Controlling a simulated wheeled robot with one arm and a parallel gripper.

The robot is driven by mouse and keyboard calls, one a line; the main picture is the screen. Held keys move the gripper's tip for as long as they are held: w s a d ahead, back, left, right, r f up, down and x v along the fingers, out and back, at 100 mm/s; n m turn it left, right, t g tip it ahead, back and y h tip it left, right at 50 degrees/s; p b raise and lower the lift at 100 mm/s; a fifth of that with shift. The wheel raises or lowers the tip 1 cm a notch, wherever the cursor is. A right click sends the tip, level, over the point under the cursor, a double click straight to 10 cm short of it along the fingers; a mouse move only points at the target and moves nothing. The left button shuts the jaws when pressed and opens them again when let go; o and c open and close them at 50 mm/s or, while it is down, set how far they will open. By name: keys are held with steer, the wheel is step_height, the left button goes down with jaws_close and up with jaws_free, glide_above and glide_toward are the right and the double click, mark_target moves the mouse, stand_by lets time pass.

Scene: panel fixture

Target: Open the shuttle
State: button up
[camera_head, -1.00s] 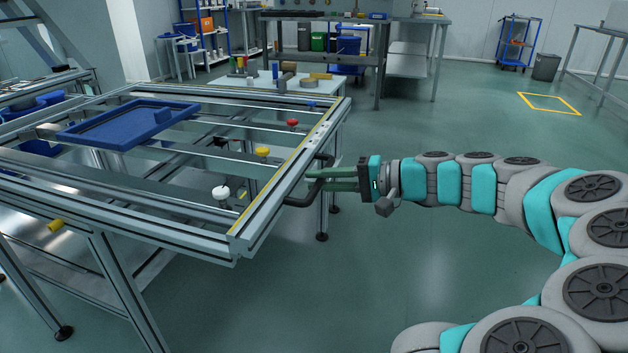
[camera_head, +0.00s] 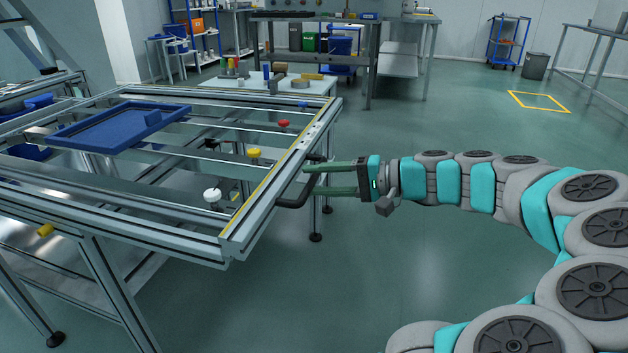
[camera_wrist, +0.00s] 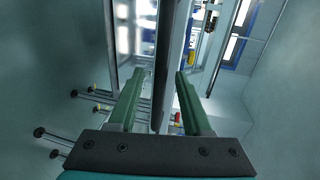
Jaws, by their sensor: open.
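A black U-shaped handle (camera_head: 291,204) sticks out from the right end rail (camera_head: 285,170) of the metal panel fixture; I take this to belong to the shuttle. My gripper (camera_head: 306,179) is open at the handle, its two green fingers pointing left toward the rail. In the wrist view, a long dark bar (camera_wrist: 162,75) runs between the open fingers of my gripper (camera_wrist: 160,74), with gaps on both sides. Whether a finger touches the handle cannot be told.
A blue tray-like panel (camera_head: 115,128) lies on the fixture's left part. White (camera_head: 212,195), yellow (camera_head: 254,153) and red (camera_head: 284,123) knobs stand along its right side. A small table (camera_head: 318,87) with objects stands behind.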

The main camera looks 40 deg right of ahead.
steer(key=v, duration=0.6)
steer(key=shift+s, duration=0.25)
steer(key=shift+d, duration=0.1)
